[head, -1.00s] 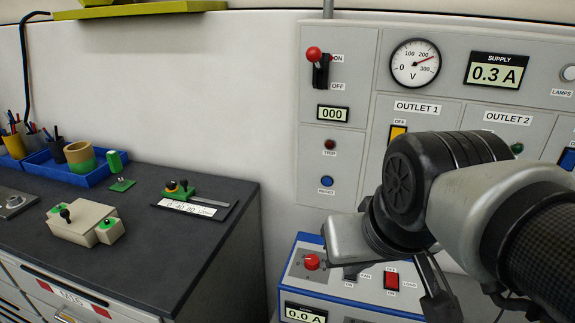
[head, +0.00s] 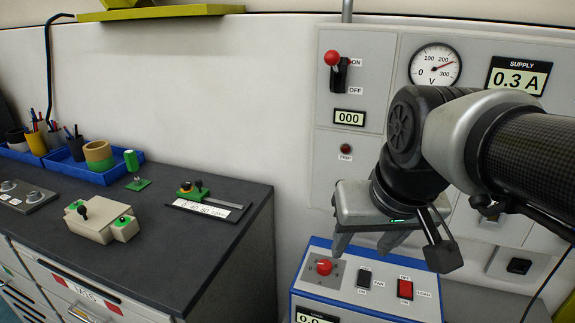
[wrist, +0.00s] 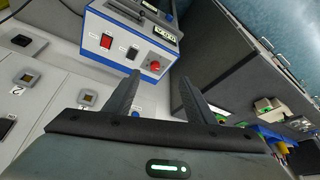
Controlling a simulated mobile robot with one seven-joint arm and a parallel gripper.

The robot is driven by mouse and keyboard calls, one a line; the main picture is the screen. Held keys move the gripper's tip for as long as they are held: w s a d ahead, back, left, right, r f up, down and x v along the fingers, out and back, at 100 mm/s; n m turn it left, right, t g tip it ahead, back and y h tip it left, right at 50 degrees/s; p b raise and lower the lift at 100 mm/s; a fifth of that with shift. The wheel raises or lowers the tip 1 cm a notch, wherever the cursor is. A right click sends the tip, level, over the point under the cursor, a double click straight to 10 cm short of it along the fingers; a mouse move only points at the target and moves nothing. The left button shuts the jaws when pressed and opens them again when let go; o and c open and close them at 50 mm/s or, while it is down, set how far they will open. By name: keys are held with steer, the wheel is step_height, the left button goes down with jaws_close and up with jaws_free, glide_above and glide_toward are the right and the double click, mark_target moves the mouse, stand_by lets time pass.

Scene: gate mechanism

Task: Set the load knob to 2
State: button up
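The load knob (head: 324,267) is a round red knob on a grey square plate, at the left of the sloping top of the blue-and-white load box (head: 335,298). Its setting marks are too small to read. My gripper (head: 362,250) hangs above and behind the box, its fingers apart and empty, pointing down and not touching the knob. In the wrist view the knob (wrist: 155,65) appears beyond and between the open fingers. The box's digital display (head: 316,318) is cut off at the bottom edge.
A black FAN switch (head: 364,278) and a red LOAD switch (head: 405,289) sit right of the knob. The wall panel with a red-tipped lever (head: 333,60) stands behind. A dark bench (head: 110,250) with several parts is at left. My arm hides part of the panel.

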steer(key=w+f+g+b, duration=0.1)
steer(key=w+f+g, duration=0.15)
steer(key=w, duration=0.95)
steer(key=g+h+b, duration=0.1)
steer(key=g+b, duration=0.1)
glide_toward(324, 264)
steer(key=f, duration=0.8)
steer(key=shift+w+d+f, duration=0.15)
steer(key=shift+w+d, duration=0.1)
steer(key=shift+d, duration=0.1)
steer(key=shift+c, duration=0.3)
steer(key=c, duration=1)
